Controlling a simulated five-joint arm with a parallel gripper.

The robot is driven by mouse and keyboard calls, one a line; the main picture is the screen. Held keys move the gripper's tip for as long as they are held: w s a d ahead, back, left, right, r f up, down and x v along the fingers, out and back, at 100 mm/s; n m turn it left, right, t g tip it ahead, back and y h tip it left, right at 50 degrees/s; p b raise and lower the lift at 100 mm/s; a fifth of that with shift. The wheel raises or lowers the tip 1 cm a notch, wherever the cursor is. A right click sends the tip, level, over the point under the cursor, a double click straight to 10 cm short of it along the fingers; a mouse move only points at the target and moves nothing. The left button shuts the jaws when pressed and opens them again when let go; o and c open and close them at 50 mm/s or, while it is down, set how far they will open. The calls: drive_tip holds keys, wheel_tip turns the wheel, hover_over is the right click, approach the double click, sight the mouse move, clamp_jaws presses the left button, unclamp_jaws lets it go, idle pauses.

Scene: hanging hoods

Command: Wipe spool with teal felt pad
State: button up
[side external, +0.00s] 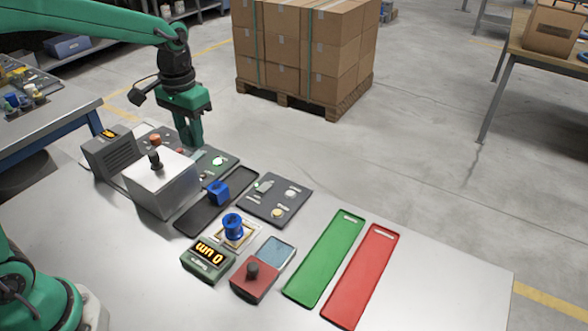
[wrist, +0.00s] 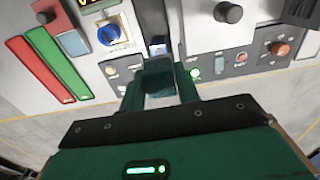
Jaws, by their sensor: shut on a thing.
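A blue spool (side external: 233,229) stands upright on a pale, gold-edged square plate (side external: 250,240) near the middle of the bench. The spool also shows at the upper left of the wrist view (wrist: 108,34). My gripper (side external: 194,135) is behind the silver box, low over the far panels and well away from the spool. In the wrist view my green fingers (wrist: 160,82) are shut on a dark teal block, the teal felt pad (wrist: 158,73). In the side view the pad cannot be told apart from the green fingers.
A silver box with a black knob (side external: 160,185) stands between my gripper and the bench front. A blue cube (side external: 218,192) sits on a black tray. A display box (side external: 208,258), a red block (side external: 254,280), and green (side external: 327,258) and red (side external: 364,275) trays lie nearer. The bench's right end is clear.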

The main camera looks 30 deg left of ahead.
drive_tip(key=s+d+f, duration=0.4)
drive_tip(key=d+f, duration=0.1)
drive_tip(key=d, duration=0.4)
drive_tip(key=shift+f, duration=0.2)
drive_tip(key=shift+a+f, duration=0.1)
